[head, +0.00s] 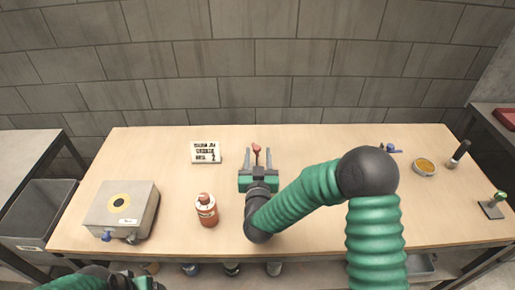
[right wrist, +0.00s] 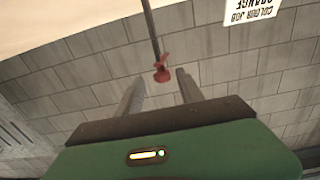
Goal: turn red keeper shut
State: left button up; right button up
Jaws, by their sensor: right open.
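The red keeper (head: 256,148) is a small red piece near the back middle of the table. In the right wrist view the red piece (right wrist: 161,70) sits at the end of a thin dark rod. My right gripper (head: 257,156) is open, with its two fingers either side of the red piece in the head view. In the right wrist view the fingers (right wrist: 160,90) are apart, with the red piece between and beyond their tips; I cannot tell contact. My left gripper (head: 140,283) is cut off at the bottom left edge.
A grey box (head: 145,204) with a yellow ring is farther left. A dish (head: 424,167) and a green-topped stand (head: 492,208) are at right.

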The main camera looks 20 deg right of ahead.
aim_at(257, 151)
jog(key=x, duration=0.2)
jog(key=shift+w+d, duration=0.1)
jog(key=shift+w, duration=0.3)
jog(key=shift+w+a, duration=0.25)
jog(key=shift+w, duration=0.05)
jog(key=shift+a, duration=0.1)
jog(key=shift+c, duration=0.3)
jog(key=shift+d, duration=0.25)
jog(key=c, duration=0.7)
grip_shut()
